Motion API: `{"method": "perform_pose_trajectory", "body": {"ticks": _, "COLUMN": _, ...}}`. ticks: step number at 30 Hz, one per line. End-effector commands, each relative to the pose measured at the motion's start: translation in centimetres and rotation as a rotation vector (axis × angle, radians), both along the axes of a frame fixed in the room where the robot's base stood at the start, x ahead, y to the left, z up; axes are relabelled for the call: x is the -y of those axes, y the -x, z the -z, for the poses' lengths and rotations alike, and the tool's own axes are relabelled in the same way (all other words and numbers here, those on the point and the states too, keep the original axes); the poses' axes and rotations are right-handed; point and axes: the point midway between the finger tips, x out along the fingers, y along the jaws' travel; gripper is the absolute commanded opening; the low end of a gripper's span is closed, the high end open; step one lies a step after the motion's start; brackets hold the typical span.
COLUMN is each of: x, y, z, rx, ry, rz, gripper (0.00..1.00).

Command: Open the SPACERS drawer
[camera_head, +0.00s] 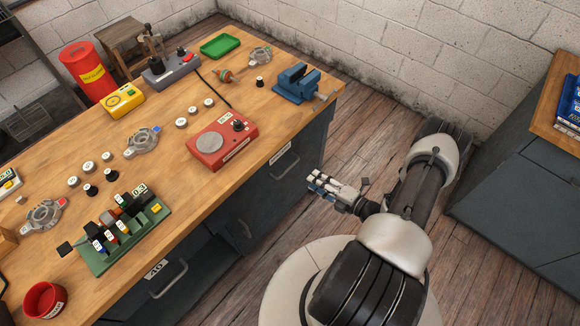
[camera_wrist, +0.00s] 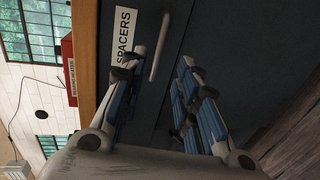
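The SPACERS drawer has a dark front (camera_wrist: 205,35) with a white label reading SPACERS (camera_wrist: 122,36) and a pale bar handle (camera_wrist: 160,48). In the head view, its handle (camera_head: 286,167) is at the right end of the workbench's front, under the top; the drawer looks shut. My gripper (camera_head: 313,181) is just right of the handle in the head view, with what looks like a small gap. In the wrist view my gripper (camera_wrist: 160,70) is open and empty. The handle shows between its fingers in the picture, nearer the left finger; contact is not visible.
The wooden workbench top (camera_head: 215,170) carries a red device (camera_head: 221,143), a blue vise (camera_head: 296,84) and a green fixture (camera_head: 125,238). Another drawer handle (camera_head: 167,278) is at lower left. A dark cabinet (camera_head: 520,205) stands right. Wooden floor is clear behind my arm.

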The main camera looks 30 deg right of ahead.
Motion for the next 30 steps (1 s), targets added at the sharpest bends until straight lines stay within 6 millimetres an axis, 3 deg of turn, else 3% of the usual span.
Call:
{"method": "perform_pose_trajectory", "body": {"ticks": 9, "x": -2.7, "y": -6.5, "z": 1.6, "rx": 0.002, "ry": 0.002, "rz": -0.009, "gripper": 0.29}}
{"method": "perform_pose_trajectory", "body": {"ticks": 15, "x": -3.7, "y": -9.7, "z": 2.3, "rx": 0.001, "ry": 0.003, "rz": -0.006, "gripper": 0.29}}
{"method": "perform_pose_trajectory", "body": {"ticks": 21, "x": -4.2, "y": -11.3, "z": 2.6, "rx": 0.001, "ry": 0.002, "rz": -0.003, "gripper": 0.29}}
{"method": "perform_pose_trajectory", "body": {"ticks": 30, "x": -4.2, "y": -11.6, "z": 2.5, "rx": 0.001, "ry": 0.002, "rz": -0.001, "gripper": 0.29}}
